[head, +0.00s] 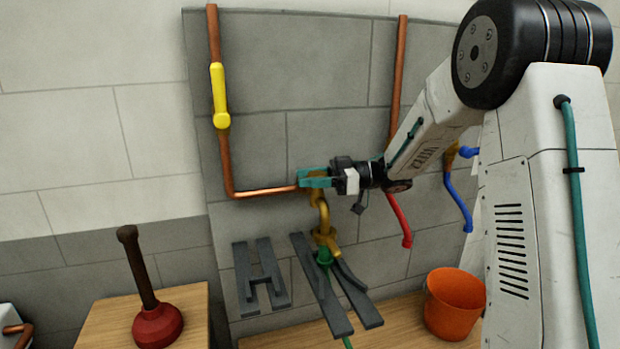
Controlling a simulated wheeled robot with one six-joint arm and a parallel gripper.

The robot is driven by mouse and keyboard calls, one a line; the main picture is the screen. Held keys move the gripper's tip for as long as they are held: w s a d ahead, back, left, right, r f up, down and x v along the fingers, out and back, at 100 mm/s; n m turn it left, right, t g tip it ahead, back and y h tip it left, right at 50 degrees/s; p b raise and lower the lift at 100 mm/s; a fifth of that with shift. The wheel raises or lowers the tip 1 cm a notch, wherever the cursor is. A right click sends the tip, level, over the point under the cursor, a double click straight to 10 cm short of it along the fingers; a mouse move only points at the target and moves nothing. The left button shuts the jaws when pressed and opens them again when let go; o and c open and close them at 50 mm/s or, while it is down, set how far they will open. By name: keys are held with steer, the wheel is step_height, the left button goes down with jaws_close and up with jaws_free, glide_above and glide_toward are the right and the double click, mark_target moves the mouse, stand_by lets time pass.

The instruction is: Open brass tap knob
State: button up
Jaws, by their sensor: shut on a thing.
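The brass tap (324,238) is on the grey panel at the end of the copper pipe, its body hanging down below my gripper. Its knob, at the top, is mostly hidden by the jaws. My gripper (316,179), with teal fingers, reaches in from the right and is shut on the knob. How far the knob is turned cannot be told. No water shows at the tap. A green fitting (323,257) sits just under the tap.
A yellow lever (220,97) is on the left pipe; red (399,219) and blue (458,201) levers are at right. Dark grey slats (322,285) stand below the tap. An orange bucket (453,305) and a red plunger (158,325) stand on wooden surfaces.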

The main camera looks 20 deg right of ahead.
steer(key=o, duration=1)
steer(key=s+d, duration=0.1)
steer(key=d, duration=0.6)
steer(key=shift+s+d, duration=0.25)
steer(key=shift+d, duration=0.05)
